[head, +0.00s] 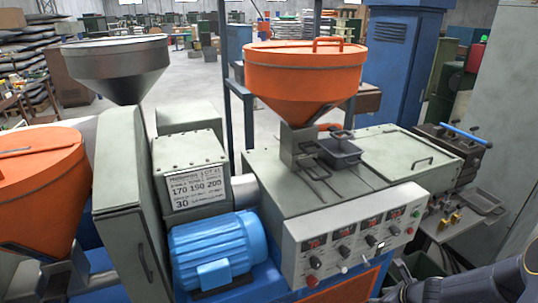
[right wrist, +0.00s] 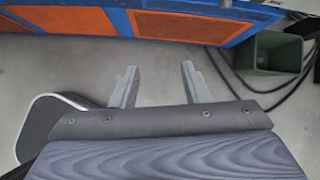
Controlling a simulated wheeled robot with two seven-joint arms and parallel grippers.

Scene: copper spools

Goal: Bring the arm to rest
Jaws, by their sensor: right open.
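My right gripper (right wrist: 159,68) shows in the right wrist view with its two grey fingers spread apart. Nothing is between them, and the grey floor (right wrist: 160,55) lies beyond. In the head view my right arm (head: 480,285) comes in at the bottom right corner, low beside the machine. Its fingers cannot be made out clearly there. My left gripper is in neither view.
The grey-green machine (head: 345,180) with an orange hopper (head: 300,75) fills the middle, a blue motor (head: 215,250) in front. Small brass-coloured pieces (head: 449,221) sit on a side shelf at right. A dark green bin (right wrist: 272,52) and black cables lie near the gripper.

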